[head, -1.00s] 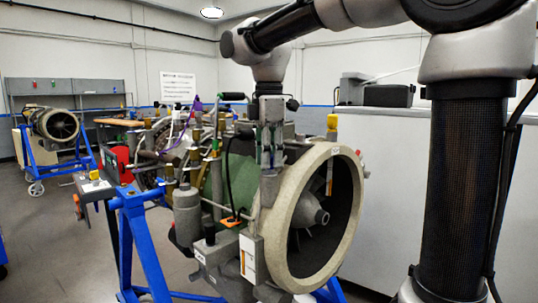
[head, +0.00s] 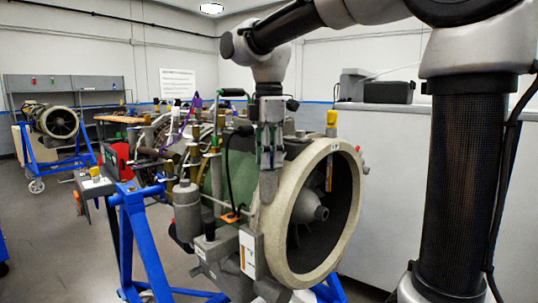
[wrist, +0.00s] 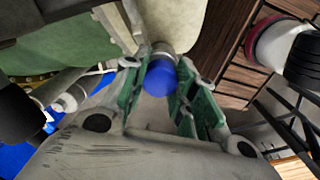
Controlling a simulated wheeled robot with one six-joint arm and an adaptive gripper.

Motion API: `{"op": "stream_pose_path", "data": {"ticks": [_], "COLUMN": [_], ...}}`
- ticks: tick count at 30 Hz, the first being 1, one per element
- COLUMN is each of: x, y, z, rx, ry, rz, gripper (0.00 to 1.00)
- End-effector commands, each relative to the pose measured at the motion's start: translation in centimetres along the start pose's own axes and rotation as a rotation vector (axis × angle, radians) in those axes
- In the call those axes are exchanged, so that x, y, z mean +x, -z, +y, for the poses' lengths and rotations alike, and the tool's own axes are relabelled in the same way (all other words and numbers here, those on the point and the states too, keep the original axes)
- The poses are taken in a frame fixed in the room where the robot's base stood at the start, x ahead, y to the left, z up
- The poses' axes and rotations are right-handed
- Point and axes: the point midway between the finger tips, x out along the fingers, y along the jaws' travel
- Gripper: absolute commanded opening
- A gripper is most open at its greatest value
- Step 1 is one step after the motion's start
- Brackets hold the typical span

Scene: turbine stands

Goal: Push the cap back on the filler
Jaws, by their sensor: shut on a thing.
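My gripper (head: 270,166) points down at the top of the turbine engine (head: 225,180), just behind its pale round intake ring (head: 283,235). In the wrist view its green-padded fingers (wrist: 171,82) are shut on a rounded blue cap (wrist: 160,84). A short grey metal collar (wrist: 163,49) shows right at the cap's far end. I cannot tell whether it is the filler neck or part of the cap, nor whether the cap is seated. The cap is not visible in the head view, and the filler cannot be made out there.
The engine rests on a blue stand (head: 140,235). Pipes and fittings crowd its top left of my gripper. A yellow-topped fitting (head: 331,118) stands close on the right. A second engine (head: 57,122) on a blue stand is far left. Open floor (head: 60,240) lies at lower left.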

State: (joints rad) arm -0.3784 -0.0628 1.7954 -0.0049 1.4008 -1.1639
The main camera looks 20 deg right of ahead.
Motion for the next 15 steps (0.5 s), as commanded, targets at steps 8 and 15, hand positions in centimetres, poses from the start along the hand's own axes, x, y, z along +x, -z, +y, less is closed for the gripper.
{"op": "stream_pose_path", "data": {"ticks": [8,15], "x": [0.90,0.83], "y": [0.04,0.04], "z": [-0.23,-0.22], "rx": [0.001,0.000], "ry": [0.019,0.018], "rz": [-0.003,-0.002], "gripper": [0.00,0.52]}}
